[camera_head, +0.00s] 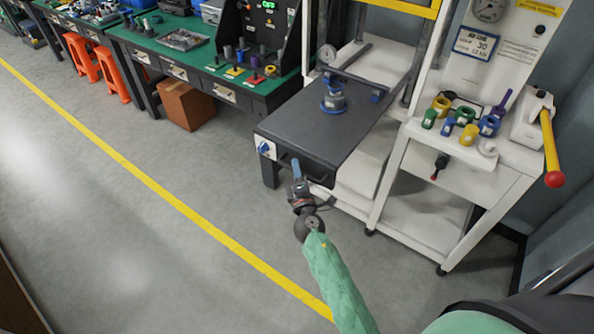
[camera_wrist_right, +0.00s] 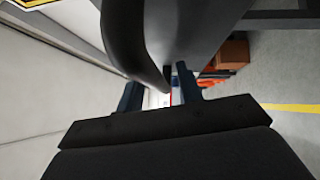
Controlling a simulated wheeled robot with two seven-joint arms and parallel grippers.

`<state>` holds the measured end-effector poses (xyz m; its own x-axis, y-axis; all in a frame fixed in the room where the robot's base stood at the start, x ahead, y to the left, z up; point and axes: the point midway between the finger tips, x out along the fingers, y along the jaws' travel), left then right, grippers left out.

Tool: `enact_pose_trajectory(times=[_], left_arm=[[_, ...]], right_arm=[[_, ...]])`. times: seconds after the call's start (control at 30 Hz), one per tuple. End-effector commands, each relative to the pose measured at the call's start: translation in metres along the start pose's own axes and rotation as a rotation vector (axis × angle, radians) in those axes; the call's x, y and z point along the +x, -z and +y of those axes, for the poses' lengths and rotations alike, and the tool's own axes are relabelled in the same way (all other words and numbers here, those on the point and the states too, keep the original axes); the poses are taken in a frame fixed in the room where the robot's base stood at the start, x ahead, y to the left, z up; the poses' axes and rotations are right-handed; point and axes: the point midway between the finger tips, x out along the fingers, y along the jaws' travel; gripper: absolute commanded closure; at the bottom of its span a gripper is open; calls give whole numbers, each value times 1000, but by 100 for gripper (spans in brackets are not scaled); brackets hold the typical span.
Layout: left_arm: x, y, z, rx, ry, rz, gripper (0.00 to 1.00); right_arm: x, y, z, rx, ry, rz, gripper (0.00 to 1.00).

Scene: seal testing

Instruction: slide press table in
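The press table (camera_head: 300,118) is a dark grey slab pulled out toward me from the white press frame. A blue-and-grey round fixture (camera_head: 333,99) stands on it. A dark bar handle (camera_head: 318,180) runs along its front edge; in the right wrist view the handle (camera_wrist_right: 128,38) is a thick curved bar. My right gripper (camera_head: 296,165) is at the left part of the handle. In the right wrist view the fingers (camera_wrist_right: 160,92) are apart, with the handle's end reaching between them and a gap on one side. Contact is unclear. My left gripper is not in view.
A white side stand (camera_head: 455,165) with coloured rings and a red-tipped lever (camera_head: 553,178) is at right. A green workbench (camera_head: 190,50), a cardboard box (camera_head: 187,105) and orange stools (camera_head: 112,75) are at back left. The floor left of the table is clear.

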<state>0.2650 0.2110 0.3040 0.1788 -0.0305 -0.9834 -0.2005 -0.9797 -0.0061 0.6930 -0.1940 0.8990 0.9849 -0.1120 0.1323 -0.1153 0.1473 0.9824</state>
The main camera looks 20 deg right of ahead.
Motion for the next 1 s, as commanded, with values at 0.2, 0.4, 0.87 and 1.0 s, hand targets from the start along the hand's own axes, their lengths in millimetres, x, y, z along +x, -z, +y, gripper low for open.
enact_pose_trajectory(times=[0.2,0.4,0.87,1.0], left_arm=[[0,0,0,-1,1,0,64],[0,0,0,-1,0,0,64],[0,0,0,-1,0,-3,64],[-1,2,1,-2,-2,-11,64]], right_arm=[[0,0,0,0,0,0,72],[0,0,0,0,0,0,100],[18,-18,-5,0,-1,-1,100],[39,-39,-10,-1,-2,-3,100]])
